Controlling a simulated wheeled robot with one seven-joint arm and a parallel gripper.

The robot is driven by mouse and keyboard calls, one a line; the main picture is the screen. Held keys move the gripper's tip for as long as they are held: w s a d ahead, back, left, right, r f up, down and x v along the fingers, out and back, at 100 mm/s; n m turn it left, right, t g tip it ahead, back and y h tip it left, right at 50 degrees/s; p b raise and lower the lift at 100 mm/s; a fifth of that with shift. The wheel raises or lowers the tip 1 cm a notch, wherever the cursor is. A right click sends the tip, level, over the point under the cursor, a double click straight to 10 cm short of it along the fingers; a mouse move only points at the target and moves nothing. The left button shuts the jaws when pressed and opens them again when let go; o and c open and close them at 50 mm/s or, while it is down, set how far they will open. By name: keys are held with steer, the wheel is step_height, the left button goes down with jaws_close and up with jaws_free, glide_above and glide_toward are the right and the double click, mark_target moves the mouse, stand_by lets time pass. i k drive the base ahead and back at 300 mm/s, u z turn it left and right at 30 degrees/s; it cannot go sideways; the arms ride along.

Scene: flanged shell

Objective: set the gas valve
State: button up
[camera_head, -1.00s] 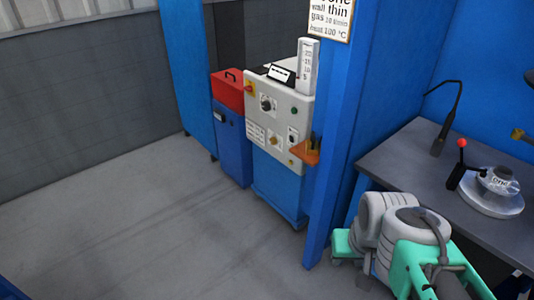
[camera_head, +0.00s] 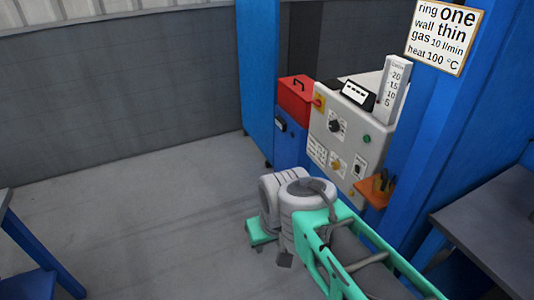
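The grey control panel (camera_head: 345,145) stands at the centre right. It carries a black knob (camera_head: 334,126), a yellow knob (camera_head: 336,163), a green button (camera_head: 366,138) and a red-yellow switch (camera_head: 318,102). I cannot tell which control is the gas valve. A white gauge (camera_head: 395,88) marked 20, 15, 10, 5 stands on top; its reading is too small to tell. The sign (camera_head: 447,35) reads ring one, wall thin, gas 10 l/min, heat 100 °C. My gripper (camera_head: 272,250) seems to be at the end of my grey and green arm, in front of and below the panel; its fingers are mostly hidden.
A red box (camera_head: 295,96) sits on a blue cabinet (camera_head: 288,145) left of the panel. An orange holder (camera_head: 377,190) juts from the panel's lower right. A blue post (camera_head: 430,140) and a dark table (camera_head: 490,225) bound the right.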

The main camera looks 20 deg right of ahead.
mark_target(335, 165)
steer(key=u, duration=0.4)
steer(key=i, duration=1.85)
steer(key=z, duration=0.05)
